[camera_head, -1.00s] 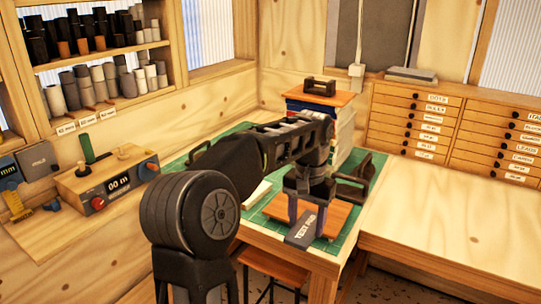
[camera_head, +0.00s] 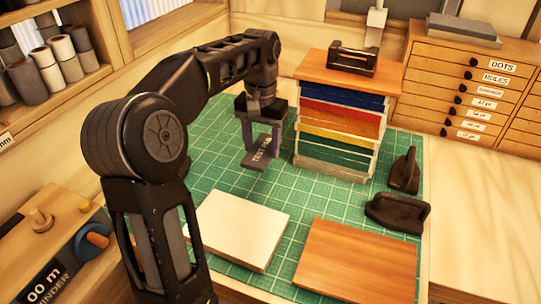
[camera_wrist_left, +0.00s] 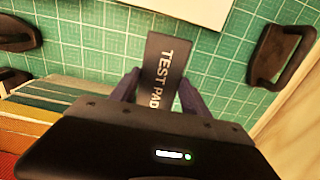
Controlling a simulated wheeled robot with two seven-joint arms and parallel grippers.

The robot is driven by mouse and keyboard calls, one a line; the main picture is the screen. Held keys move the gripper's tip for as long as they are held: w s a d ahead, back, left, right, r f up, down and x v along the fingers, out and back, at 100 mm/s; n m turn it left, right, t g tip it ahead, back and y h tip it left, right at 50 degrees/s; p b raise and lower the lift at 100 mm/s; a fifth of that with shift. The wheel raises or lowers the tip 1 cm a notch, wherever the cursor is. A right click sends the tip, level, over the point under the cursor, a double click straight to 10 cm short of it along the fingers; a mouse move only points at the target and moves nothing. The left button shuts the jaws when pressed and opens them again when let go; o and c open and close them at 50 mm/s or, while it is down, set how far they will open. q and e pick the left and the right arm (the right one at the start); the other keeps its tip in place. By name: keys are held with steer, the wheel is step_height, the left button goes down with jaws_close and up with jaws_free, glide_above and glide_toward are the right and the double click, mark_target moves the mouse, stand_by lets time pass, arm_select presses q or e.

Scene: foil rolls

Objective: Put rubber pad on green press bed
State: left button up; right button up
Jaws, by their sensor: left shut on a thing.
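My left gripper (camera_head: 263,140) is shut on the dark grey rubber pad (camera_head: 259,160), which is marked TEST PAD. It holds the pad in front and to the left of a stack of coloured layers. In the left wrist view the pad (camera_wrist_left: 160,72) sticks out between the two fingers over the green mat. The stack has blue, red, orange and yellow layers, with a green layer (camera_head: 335,155) low down. Which green surface is the press bed, I cannot tell for sure. My right gripper is not in view.
The green cutting mat (camera_head: 205,160) covers the table. A white board (camera_head: 240,228) and a wooden board (camera_head: 358,262) lie at its front. Two dark handled blocks (camera_head: 404,172) (camera_head: 397,212) stand right of the stack. A dark handled tool (camera_head: 338,60) sits on the stack's wooden top.

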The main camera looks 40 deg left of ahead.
mark_target(262, 151)
arm_select(q)
steer(key=shift+s+d+r, duration=0.1)
steer(key=shift+d+r, duration=0.05)
steer(key=shift+d, duration=0.1)
step_height(262, 151, down, 4)
steer(key=b, duration=0.3)
steer(key=shift+r, duration=0.2)
steer(key=shift+f+p, duration=0.6)
steer(key=shift+f, duration=0.8)
steer(key=shift+f, duration=0.1)
step_height(262, 151, down, 3)
steer(key=shift+f, duration=0.25)
